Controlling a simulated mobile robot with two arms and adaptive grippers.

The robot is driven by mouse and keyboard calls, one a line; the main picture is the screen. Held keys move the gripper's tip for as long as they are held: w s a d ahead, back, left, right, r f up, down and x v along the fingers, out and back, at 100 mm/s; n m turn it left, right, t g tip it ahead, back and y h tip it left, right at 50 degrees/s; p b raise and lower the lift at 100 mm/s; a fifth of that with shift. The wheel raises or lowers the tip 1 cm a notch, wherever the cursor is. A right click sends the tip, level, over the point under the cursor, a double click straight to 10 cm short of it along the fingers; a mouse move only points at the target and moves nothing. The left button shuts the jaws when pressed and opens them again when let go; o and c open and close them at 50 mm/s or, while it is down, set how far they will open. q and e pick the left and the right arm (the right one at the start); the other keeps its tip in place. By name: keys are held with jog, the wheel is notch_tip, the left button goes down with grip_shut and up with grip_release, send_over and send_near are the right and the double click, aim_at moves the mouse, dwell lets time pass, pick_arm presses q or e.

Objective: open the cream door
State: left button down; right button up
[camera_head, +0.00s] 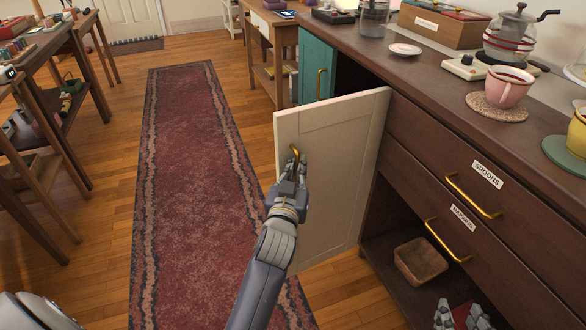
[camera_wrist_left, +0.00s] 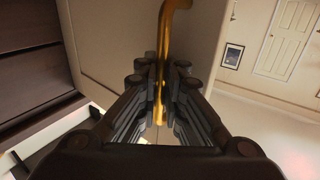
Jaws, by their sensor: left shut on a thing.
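The cream door (camera_head: 335,190) of the dark wood cabinet stands swung out from the front, with the cabinet's dark inside showing behind its top edge. Its brass handle (camera_head: 295,152) is near the free left edge. My left gripper (camera_head: 291,176) is shut on this handle. In the left wrist view, the brass handle (camera_wrist_left: 165,50) runs down between the two fingers (camera_wrist_left: 160,95), with the door panel beside it. My right gripper (camera_head: 461,316) shows only its fingertips at the bottom edge, low before the cabinet. Its two fingers are apart, with something red behind them.
A teal door (camera_head: 317,67) is beyond the cream one. Drawers labelled spoons (camera_head: 480,190) and napkins (camera_head: 450,232) are to the right, above an open shelf with a basket (camera_head: 420,261). A red runner (camera_head: 190,170) covers clear floor on the left. Tables stand at far left.

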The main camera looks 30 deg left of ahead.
aim_at(298, 126)
pick_arm(q)
jog(key=shift+a+f, duration=0.15)
jog(key=shift+a, duration=0.05)
jog(key=c, duration=2)
grip_release()
jog(key=shift+s, duration=0.1)
jog(key=shift+a, duration=0.1)
jog(key=shift+r, duration=0.2)
jog(key=shift+r, duration=0.3)
notch_tip(298, 126, up, 9)
jog(key=shift+r, duration=0.1)
jog(key=shift+s, duration=0.1)
